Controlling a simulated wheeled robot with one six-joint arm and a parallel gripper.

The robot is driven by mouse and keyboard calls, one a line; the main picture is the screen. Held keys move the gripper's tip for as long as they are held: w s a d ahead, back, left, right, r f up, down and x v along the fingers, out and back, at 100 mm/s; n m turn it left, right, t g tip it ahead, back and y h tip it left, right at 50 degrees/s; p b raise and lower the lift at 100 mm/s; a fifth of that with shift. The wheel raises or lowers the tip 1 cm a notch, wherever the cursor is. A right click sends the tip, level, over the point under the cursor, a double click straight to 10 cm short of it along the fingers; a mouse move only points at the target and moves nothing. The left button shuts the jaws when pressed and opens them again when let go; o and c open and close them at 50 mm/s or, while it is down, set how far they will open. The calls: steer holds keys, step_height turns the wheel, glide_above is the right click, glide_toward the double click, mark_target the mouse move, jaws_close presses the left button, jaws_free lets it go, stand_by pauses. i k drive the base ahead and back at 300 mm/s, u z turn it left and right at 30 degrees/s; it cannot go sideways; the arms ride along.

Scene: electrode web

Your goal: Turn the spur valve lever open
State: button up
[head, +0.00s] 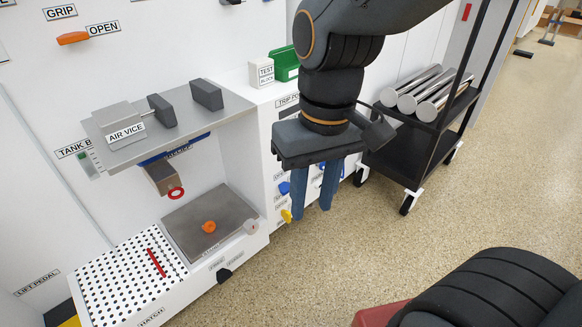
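My gripper (311,212) hangs with its two blue fingers pointing down and a gap between them. It is open and I see nothing between the fingers. It is in front of the white cabinet with small coloured levers. The small labels there are too small to read, so I cannot tell which lever is the spur valve's. I cannot tell whether the fingers touch any lever.
The grey air vice (125,130) sits on a shelf at left. Below are a grey plate with an orange knob (208,226) and a perforated hatch (110,285). A black cart (405,158) carrying metal cylinders stands right of my arm.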

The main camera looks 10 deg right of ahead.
mark_target(285, 187)
steer(key=z, duration=1.15)
steer(key=k, duration=0.8)
steer(key=u, duration=0.5)
steer(key=i, duration=0.5)
steer(key=u, duration=0.05)
